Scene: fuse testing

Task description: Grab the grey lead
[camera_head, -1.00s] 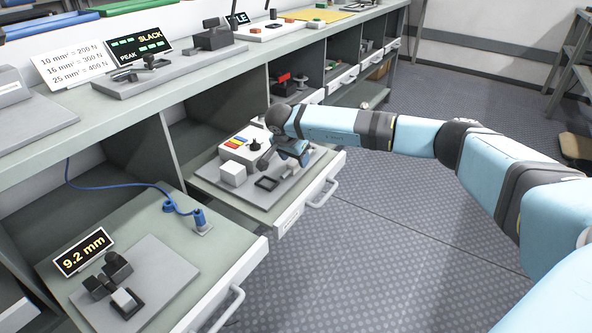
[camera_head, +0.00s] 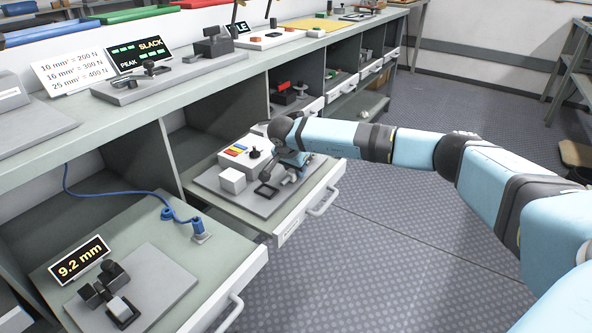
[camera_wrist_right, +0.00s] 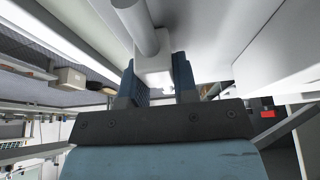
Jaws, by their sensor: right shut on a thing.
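My right gripper (camera_head: 296,160) reaches down over the open middle drawer, in front of a white box. In the right wrist view its fingers (camera_wrist_right: 157,82) are shut on a pale grey block with a round grey stem, which I take to be the grey lead (camera_wrist_right: 153,68). In the head view my wrist and fingers largely hide the held piece, and I cannot tell whether it touches the drawer plate. My left gripper is not in view.
The middle drawer's grey plate (camera_head: 215,183) holds the white box (camera_head: 240,152) with coloured marks, a white cube (camera_head: 232,180) and a black frame (camera_head: 266,190). The left drawer holds a blue lead (camera_head: 120,195) and a 9.2 mm display (camera_head: 80,260).

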